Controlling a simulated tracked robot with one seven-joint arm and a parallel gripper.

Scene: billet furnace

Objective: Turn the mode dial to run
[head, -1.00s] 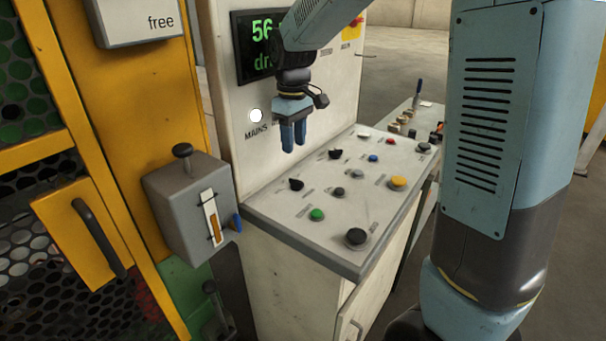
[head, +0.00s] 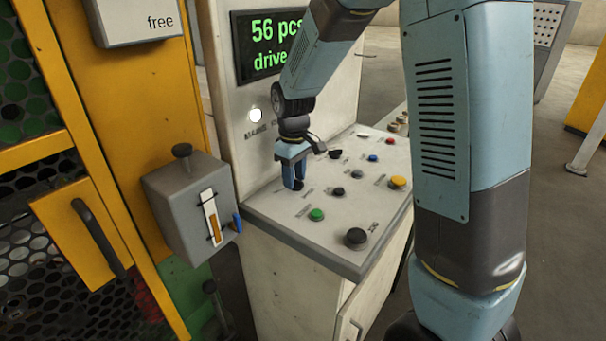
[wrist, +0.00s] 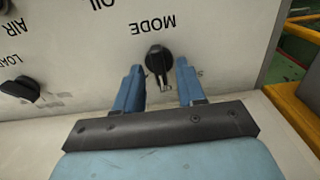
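The mode dial (wrist: 158,62) is a small black knob on the pale panel, with the word MODE printed beside it, upside down in the wrist view. My gripper (wrist: 160,84) is open, one blue finger on each side of the dial. Its fingers point down at the panel, and a gap shows between each finger and the knob. In the head view my gripper (head: 294,186) is over the back left part of the sloping panel (head: 287,235), and it hides most of the dial there. The label at the dial's right is too small to read.
Another black knob (wrist: 20,90) labelled LOAD is at the left in the wrist view. In the head view a green button (head: 317,215), a large black button (head: 356,237) and a yellow button (head: 397,182) stand nearby. A grey lever box (head: 185,205) is left of the panel.

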